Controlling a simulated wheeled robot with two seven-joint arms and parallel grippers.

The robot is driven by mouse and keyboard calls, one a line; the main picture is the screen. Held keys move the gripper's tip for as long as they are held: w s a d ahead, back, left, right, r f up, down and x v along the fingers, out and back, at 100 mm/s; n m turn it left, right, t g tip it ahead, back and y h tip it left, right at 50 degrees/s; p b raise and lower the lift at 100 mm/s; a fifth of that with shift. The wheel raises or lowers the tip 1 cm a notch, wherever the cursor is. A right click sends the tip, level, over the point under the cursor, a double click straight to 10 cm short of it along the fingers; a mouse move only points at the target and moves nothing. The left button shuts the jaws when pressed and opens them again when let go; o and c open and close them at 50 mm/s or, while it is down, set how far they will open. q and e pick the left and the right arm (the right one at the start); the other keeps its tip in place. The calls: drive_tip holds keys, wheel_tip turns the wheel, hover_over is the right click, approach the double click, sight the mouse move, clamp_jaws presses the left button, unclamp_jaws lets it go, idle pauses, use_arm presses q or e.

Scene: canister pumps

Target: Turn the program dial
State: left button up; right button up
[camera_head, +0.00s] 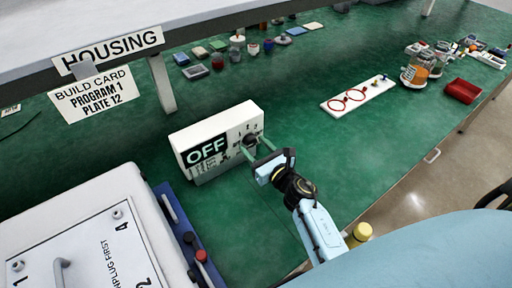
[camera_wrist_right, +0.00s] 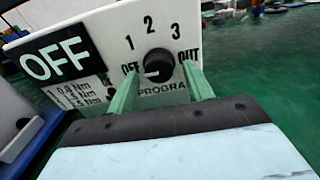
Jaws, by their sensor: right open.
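A white control box (camera_head: 215,145) stands on the green bench with a black display reading OFF (camera_head: 207,151). Its black program dial (camera_wrist_right: 158,63) has the labels OFF, 1, 2, 3 and OUT around it in the right wrist view. A pale mark shows low on the dial; I cannot tell surely which label it points to. My right gripper (camera_head: 254,147) is open at the box front. Its green fingers (camera_wrist_right: 160,88) reach to either side of the dial's lower part; I cannot tell whether they touch it. My left gripper is not in view.
A build card (camera_head: 97,95) reads PROGRAM 1, PLATE 12. A white lidded housing (camera_head: 85,240) stands at the lower left, beside a blue tray (camera_head: 172,210). A white board with red rings (camera_head: 358,95) and a red bin (camera_head: 463,92) lie to the right. Bench between is clear.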

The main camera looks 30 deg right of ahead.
drive_tip(key=c, duration=1)
drive_tip(key=shift+o, duration=0.2)
drive_tip(key=shift+m, duration=0.3)
drive_tip(key=m, duration=0.4)
drive_tip(key=shift+a, duration=0.1)
drive_tip(key=shift+r+m, duration=0.1)
drive_tip(key=shift+m, duration=1.9)
drive_tip(key=o, duration=1)
drive_tip(key=shift+c, duration=0.2)
